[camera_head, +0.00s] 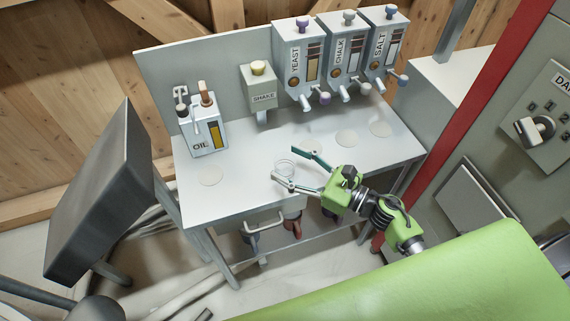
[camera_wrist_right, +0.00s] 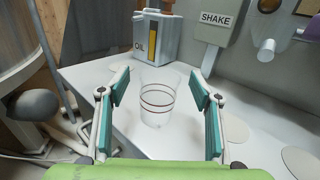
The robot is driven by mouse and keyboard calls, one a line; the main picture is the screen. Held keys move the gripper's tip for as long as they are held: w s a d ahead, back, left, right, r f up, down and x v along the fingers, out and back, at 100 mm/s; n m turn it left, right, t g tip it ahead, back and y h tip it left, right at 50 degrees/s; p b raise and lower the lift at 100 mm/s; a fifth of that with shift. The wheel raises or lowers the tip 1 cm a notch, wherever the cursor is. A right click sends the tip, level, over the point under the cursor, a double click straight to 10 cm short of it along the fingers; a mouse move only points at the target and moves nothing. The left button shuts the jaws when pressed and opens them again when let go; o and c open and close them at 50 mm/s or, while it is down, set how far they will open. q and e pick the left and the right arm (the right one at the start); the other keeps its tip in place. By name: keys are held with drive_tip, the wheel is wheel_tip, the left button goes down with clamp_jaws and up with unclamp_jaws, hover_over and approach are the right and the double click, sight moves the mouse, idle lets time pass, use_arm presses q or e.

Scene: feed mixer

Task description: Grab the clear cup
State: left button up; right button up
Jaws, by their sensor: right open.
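The clear cup (camera_wrist_right: 157,100) stands upright on the white table and has a dark line and a red line around it. In the head view the cup (camera_head: 286,165) is faint and partly hidden by a finger of my right gripper. My right gripper (camera_head: 289,163) is open, and its teal fingers reach in over the table's front edge. In the right wrist view my right gripper (camera_wrist_right: 158,106) has a finger on each side of the cup, with gaps on both sides. The cup sits a little beyond or between the fingertips; the exact depth is hard to tell. My left gripper is not in view.
The white table (camera_head: 245,185) carries an OIL dispenser (camera_head: 204,135) at its left. A SHAKE box (camera_head: 260,88) and YEAST (camera_head: 300,60), CHALK and SALT dispensers are along the back panel. Flat round discs mark the tabletop. A red post (camera_head: 450,120) stands at the right.

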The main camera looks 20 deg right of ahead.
drive_tip(key=shift+x, duration=1.2)
drive_tip(key=c, duration=1)
drive_tip(key=shift+c, duration=0.2)
drive_tip(key=shift+d+r, duration=0.1)
drive_tip(key=shift+r, duration=0.05)
